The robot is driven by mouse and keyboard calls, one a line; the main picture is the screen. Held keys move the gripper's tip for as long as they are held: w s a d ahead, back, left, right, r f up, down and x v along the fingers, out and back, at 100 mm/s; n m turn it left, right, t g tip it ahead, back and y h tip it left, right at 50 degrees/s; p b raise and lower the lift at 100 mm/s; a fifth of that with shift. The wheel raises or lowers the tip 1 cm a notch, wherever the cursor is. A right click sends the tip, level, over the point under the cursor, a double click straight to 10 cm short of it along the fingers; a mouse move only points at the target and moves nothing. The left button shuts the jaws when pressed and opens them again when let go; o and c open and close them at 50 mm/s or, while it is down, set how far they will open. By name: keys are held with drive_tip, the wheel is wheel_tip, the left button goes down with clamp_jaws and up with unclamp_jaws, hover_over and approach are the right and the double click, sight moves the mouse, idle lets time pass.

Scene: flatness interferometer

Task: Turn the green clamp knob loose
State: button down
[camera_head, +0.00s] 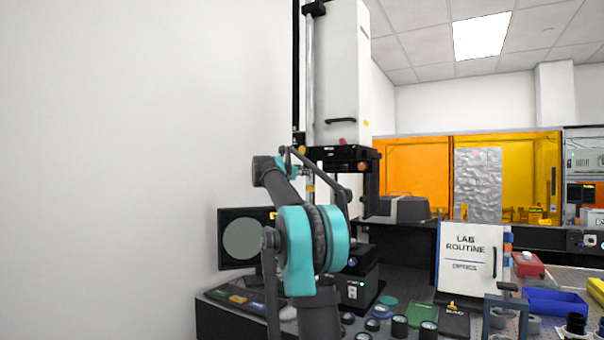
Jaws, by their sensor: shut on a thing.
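The interferometer is a tall white housing (342,75) with a black handle, on a column near the wall. I cannot make out a green clamp knob; my teal and dark arm covers part of the instrument. My arm reaches up in front of the column. My gripper cannot be made out; the arm hides the area beyond it.
A monitor (243,238) with a grey disc stands left of my arm. Dark round parts, a green box (424,314) and a black box (454,320) crowd the bench front. A white "LAB ROUTINE" board (467,260) and a blue tray (556,302) are at right.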

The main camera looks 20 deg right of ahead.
drive_tip(key=shift+m, duration=8.7)
drive_tip(key=c, duration=1.2)
unclamp_jaws()
